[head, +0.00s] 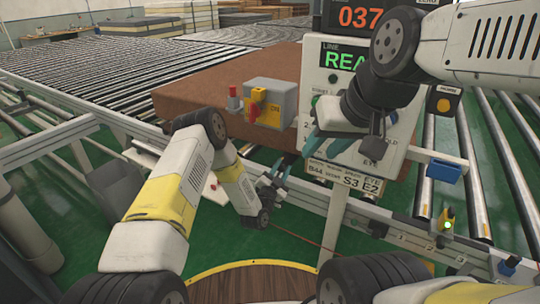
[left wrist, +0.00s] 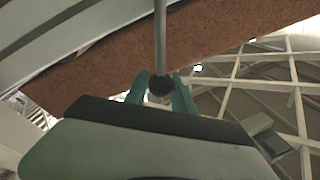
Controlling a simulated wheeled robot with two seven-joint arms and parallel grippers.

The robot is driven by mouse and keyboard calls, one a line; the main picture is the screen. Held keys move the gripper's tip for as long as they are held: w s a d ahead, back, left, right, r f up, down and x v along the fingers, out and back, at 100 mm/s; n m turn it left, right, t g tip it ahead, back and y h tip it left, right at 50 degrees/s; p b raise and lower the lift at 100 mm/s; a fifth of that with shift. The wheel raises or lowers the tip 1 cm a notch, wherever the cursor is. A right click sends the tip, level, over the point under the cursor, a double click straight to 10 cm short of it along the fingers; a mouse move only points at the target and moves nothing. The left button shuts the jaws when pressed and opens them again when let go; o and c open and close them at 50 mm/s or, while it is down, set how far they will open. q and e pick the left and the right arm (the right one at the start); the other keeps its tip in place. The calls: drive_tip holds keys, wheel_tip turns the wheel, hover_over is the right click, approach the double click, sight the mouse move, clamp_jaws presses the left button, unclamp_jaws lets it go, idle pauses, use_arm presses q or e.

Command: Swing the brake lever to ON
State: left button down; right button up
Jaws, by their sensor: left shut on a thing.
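The brake lever shows in the left wrist view as a grey rod with a black ball knob (left wrist: 160,86). The teal fingers of my left gripper (left wrist: 161,95) are shut on the knob, one on each side. In the head view my left gripper (head: 273,180) is low in front of the conveyor frame, below the brown mattress; the lever is mostly hidden there. A grey box (head: 284,90) with a yellow plate marked ON and a red part stands against the mattress, above the left gripper. My right gripper (head: 318,125) is in front of the control panel, its teal fingers apart and empty.
The brown mattress (head: 190,88) lies on the rollers. The white control panel (head: 330,85) stands close behind my right gripper, with small labels below it. A blue block (head: 445,170) sits at right. Green floor (head: 235,245) is free between the arms.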

use_arm(q)
drive_tip(key=shift+s+d+f+m, duration=0.4)
drive_tip(key=shift+s+d+m, duration=0.05)
drive_tip(key=shift+d+m, duration=0.1)
drive_tip(key=c, duration=1.1)
unclamp_jaws()
drive_tip(key=shift+d, duration=0.1)
drive_tip(key=shift+o, duration=0.2)
drive_tip(key=v, duration=0.8)
